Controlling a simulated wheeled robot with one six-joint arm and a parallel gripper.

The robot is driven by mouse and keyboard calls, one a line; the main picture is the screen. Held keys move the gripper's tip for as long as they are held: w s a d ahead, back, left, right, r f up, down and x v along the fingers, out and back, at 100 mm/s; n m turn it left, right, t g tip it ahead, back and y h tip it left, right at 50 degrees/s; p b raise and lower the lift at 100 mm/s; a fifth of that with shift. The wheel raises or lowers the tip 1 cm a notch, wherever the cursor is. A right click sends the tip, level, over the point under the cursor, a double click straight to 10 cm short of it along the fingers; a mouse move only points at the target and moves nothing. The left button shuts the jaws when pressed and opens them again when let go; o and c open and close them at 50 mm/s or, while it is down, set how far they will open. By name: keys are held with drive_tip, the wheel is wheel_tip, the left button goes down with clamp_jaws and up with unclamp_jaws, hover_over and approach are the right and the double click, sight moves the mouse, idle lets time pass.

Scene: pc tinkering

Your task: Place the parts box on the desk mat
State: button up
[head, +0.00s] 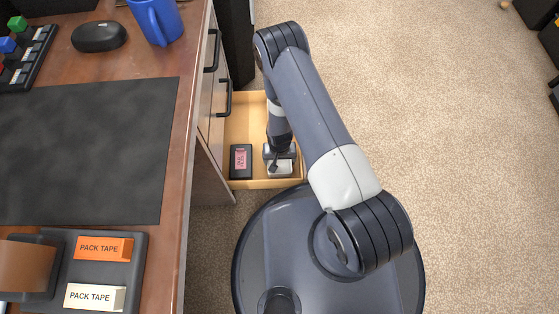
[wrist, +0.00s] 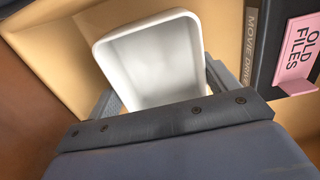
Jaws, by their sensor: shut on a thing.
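The parts box (wrist: 150,62) is a small white open-topped tray with rounded corners, and it looks empty in the wrist view. My gripper (head: 280,157) is down in the open drawer and is shut on the box, with a finger on either side of it. In the head view the box (head: 280,169) shows only as a pale patch under the gripper. I cannot tell whether it touches the drawer floor. The desk mat (head: 85,140) is a dark, bare rectangle on the wooden desk, left of the drawer.
The open drawer (head: 245,120) also holds a black drive (head: 240,161) with a pink "OLD FILES" label.

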sight(280, 164)
wheel_tip(280, 164, up, 10)
drive_tip(key=p, duration=0.3)
